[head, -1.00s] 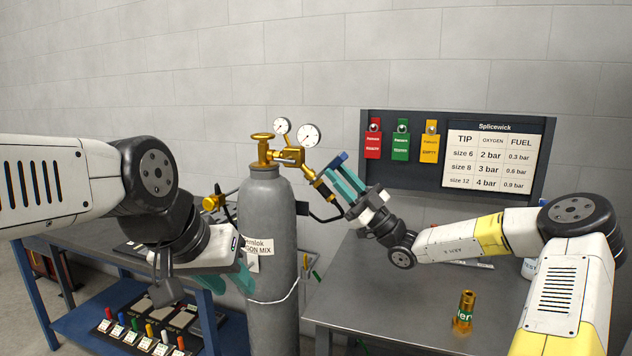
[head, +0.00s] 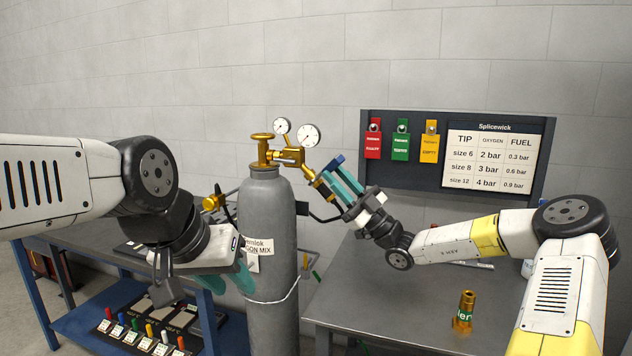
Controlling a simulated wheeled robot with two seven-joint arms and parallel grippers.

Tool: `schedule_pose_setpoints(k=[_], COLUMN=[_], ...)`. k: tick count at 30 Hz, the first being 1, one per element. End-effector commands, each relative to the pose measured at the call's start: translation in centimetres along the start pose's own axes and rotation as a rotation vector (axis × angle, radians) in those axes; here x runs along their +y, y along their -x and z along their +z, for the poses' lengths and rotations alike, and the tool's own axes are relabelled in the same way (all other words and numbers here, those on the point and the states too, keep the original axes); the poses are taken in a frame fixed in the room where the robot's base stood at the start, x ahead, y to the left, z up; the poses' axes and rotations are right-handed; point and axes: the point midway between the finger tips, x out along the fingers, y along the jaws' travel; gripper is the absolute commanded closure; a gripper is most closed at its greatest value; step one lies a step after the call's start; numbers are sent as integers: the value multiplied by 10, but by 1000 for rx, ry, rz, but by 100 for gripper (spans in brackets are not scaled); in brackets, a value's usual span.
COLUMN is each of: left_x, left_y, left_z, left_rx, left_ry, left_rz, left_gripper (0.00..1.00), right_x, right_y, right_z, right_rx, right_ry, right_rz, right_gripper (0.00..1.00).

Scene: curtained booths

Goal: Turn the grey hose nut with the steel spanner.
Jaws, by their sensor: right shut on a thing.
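My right gripper (head: 341,183) has teal fingers and is beside the brass regulator outlet (head: 308,173), to the right of the grey gas cylinder's top. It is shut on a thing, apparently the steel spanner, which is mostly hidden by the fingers. Blue bars show along the fingers. The grey hose nut is too small or too covered to make out near the outlet. My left gripper (head: 228,282) is low at the cylinder's left side. Its teal fingers are apart with nothing visible between them, partly covered by my own wrist.
The grey cylinder (head: 270,215) stands upright between two benches, with a white tie around it. The right grey bench (head: 400,305) holds a gold bottle-shaped piece (head: 464,310) with a green band. A board (head: 450,157) with tags and a chart stands behind. The blue-framed shelf (head: 85,325) holds labelled items.

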Motion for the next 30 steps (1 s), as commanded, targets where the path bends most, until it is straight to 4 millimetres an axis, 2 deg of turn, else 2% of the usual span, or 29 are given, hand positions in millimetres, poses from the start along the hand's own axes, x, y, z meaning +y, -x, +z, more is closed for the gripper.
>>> schedule_pose_setpoints(k=[9, 22, 30], left_x=[0, 0, 0], left_y=[0, 0, 0], left_z=[0, 0, 0], left_rx=[0, 0, 0], left_ry=[0, 0, 0], left_rz=[0, 0, 0], left_gripper=[64, 64, 64], right_x=[-12, -14, -23], right_y=[1, 1, 1], right_z=[2, 2, 4], right_rx=[-3, -4, -5], right_ry=[109, 128, 224], right_rz=[1, 1, 1], right_gripper=[100, 100, 100])
